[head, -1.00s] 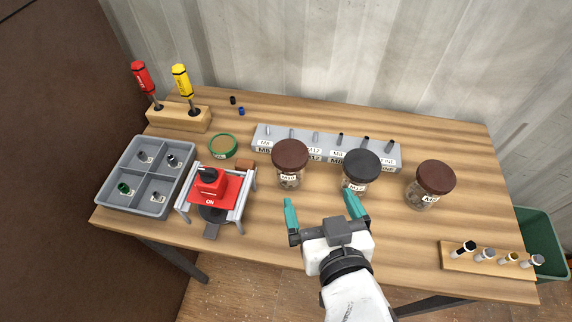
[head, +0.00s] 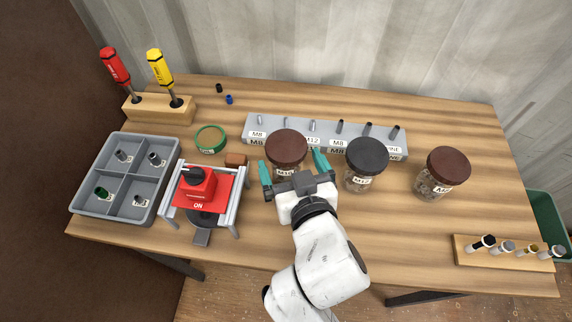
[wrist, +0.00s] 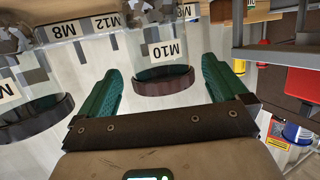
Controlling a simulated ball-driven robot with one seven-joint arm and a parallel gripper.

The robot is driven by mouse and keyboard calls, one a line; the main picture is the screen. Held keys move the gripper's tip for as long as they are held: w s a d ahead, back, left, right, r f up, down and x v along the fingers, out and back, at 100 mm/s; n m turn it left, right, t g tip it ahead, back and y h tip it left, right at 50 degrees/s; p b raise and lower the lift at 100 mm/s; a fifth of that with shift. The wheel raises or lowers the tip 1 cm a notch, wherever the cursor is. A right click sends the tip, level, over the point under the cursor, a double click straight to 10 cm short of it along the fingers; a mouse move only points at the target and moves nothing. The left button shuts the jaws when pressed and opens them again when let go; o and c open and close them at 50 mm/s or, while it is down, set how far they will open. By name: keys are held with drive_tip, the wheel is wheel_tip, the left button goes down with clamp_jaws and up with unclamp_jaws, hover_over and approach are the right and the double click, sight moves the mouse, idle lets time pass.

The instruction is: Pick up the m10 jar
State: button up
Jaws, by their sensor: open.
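The M10 jar (head: 287,147) is a clear jar with a brown lid, standing upright in the middle of the table. In the wrist view the M10 jar (wrist: 165,60) appears upside down, its M10 label facing my gripper. My gripper (head: 292,166) is open, with one teal finger on each side of the jar. In the wrist view the fingers (wrist: 160,68) flank the jar with gaps visible. My gripper hides the jar's lower front in the head view.
A black-lidded jar (head: 366,157) stands close on the right, and another brown-lidded jar (head: 447,165) farther right. A grey labelled rack (head: 262,137) is behind. A red switch on a stand (head: 200,195) is left.

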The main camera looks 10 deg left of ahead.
sight(286, 152)
drive_tip(key=x, duration=0.4)
drive_tip(key=shift+w+p, duration=0.15)
drive_tip(key=shift+p, duration=0.2)
drive_tip(key=shift+r, duration=0.1)
drive_tip(key=c, duration=1.5)
